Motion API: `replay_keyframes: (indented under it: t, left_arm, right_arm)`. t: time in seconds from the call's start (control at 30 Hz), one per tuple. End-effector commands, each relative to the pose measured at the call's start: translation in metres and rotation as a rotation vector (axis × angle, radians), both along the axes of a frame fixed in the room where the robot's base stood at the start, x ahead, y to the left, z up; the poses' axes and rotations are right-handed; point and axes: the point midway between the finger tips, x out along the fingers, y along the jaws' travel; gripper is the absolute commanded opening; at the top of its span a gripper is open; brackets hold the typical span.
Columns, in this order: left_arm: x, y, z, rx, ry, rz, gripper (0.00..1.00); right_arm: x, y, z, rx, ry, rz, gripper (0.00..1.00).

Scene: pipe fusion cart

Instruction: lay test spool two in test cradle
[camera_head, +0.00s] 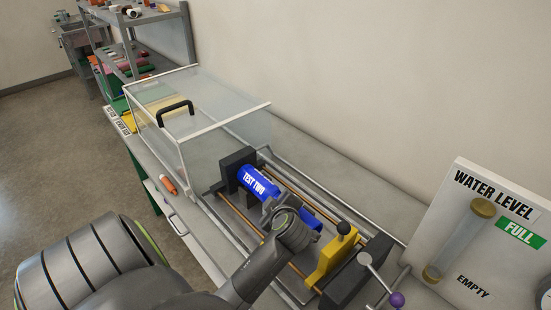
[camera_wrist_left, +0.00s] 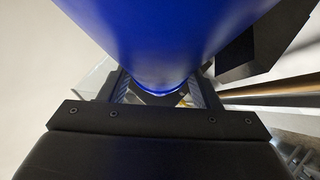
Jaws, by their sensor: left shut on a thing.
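The blue test spool two (camera_head: 258,182), labelled "TEST TWO", lies lengthwise over the test cradle (camera_head: 225,199), near its dark end block (camera_head: 237,166). My left gripper (camera_head: 279,207) is shut on the spool around its middle, with the arm reaching in from the lower left. In the left wrist view the spool (camera_wrist_left: 165,40) fills the top, between the two fingers (camera_wrist_left: 160,92). Whether the spool's underside touches the cradle is hidden. My right gripper is not in view.
A yellow clamp block (camera_head: 326,262) with a black knob stands at the cradle's near end. A clear cover with a black handle (camera_head: 175,106) stands behind left. A water level board (camera_head: 480,230) is at right. An orange-handled tool (camera_head: 168,185) lies on the bench's left edge.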

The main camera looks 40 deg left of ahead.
Motion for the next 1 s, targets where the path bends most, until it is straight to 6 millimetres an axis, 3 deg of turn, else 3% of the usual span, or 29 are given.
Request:
replay_keyframes:
  t: [0.1,0.13,0.3,0.67,1.0]
  left_arm:
    - [0.0,0.0,-0.003,0.001,-0.002,0.0,0.14]
    - [0.0,0.0,-0.002,0.001,-0.002,0.0,0.6]
    - [0.0,0.0,-0.002,0.001,-0.002,0.0,0.82]
    - [0.0,0.0,0.002,-0.001,-0.002,0.0,0.83]
    - [0.001,0.0,0.064,0.002,-0.009,0.0,0.83]
  right_arm:
    - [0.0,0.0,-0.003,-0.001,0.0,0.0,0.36]
    - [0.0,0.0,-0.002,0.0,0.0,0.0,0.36]
    - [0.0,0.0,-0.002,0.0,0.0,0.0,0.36]
    - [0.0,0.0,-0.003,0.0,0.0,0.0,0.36]
    - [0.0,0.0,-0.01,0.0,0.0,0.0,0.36]
